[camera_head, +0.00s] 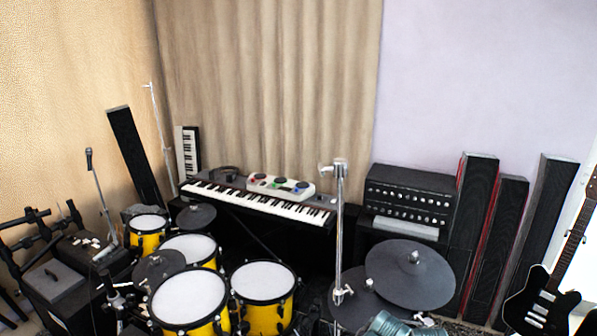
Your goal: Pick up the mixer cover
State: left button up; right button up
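Neither of my grippers shows in the head view. No thing here can be told for certain as the mixer cover. At the lower left, a flat grey panel with a small dark handle-like part (53,280) lies on top of a dark box. Behind it is a dark unit with small white parts on top (88,243); I cannot tell if it is a mixer. A pale console with coloured round pads (281,186) sits on the keyboard (262,202). A black unit with rows of knobs (409,196) stands right of the keyboard.
Yellow drums (190,300) fill the lower middle. Dark cymbals (411,273) and a chrome stand (339,230) are right of them. Tall speakers (493,240) and a black guitar (546,305) stand at the right. A blurred bluish object (395,325) is at the bottom edge. Little floor is free.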

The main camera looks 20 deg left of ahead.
aim_at(53, 281)
jog(key=k+j, duration=0.1)
jog(key=j, duration=0.4)
jog(key=k+j, duration=0.1)
jog(key=j, duration=0.35)
jog(key=k+j, duration=0.1)
jog(key=j, duration=0.85)
jog(key=k+j, duration=0.15)
jog(key=j, duration=1.75)
jog(key=k+j, duration=0.15)
jog(key=j, duration=1.2)
jog(key=k+j, duration=0.1)
jog(key=j, duration=0.45)
jog(key=k+j, duration=0.1)
jog(key=j, duration=0.95)
jog(key=k+u, duration=0.05)
